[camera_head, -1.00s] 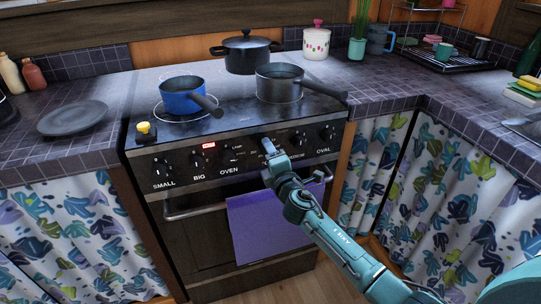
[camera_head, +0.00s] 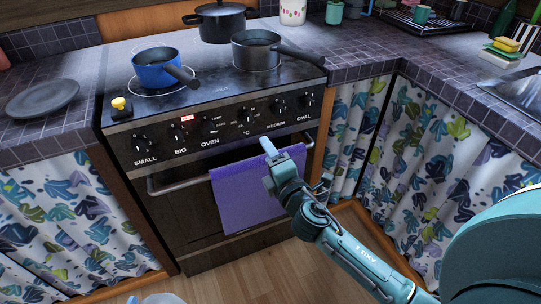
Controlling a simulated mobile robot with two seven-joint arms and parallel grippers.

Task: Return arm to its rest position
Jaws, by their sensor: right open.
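My right arm comes in from the lower right. Its gripper (camera_head: 270,160) is open and empty, in front of the oven (camera_head: 190,235) and over the upper part of the purple towel (camera_head: 240,205) on the oven handle. It hides part of the towel. The row of stove knobs (camera_head: 210,132) is just above and behind it; I cannot tell the exact gap.
A blue pan (camera_head: 155,70), a grey pan (camera_head: 255,52) and a black pot (camera_head: 215,22) stand on the stove. A yellow item (camera_head: 119,103) sits at its front left corner. Patterned curtains (camera_head: 440,150) hang below the counters. Wooden floor (camera_head: 250,270) is free in front.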

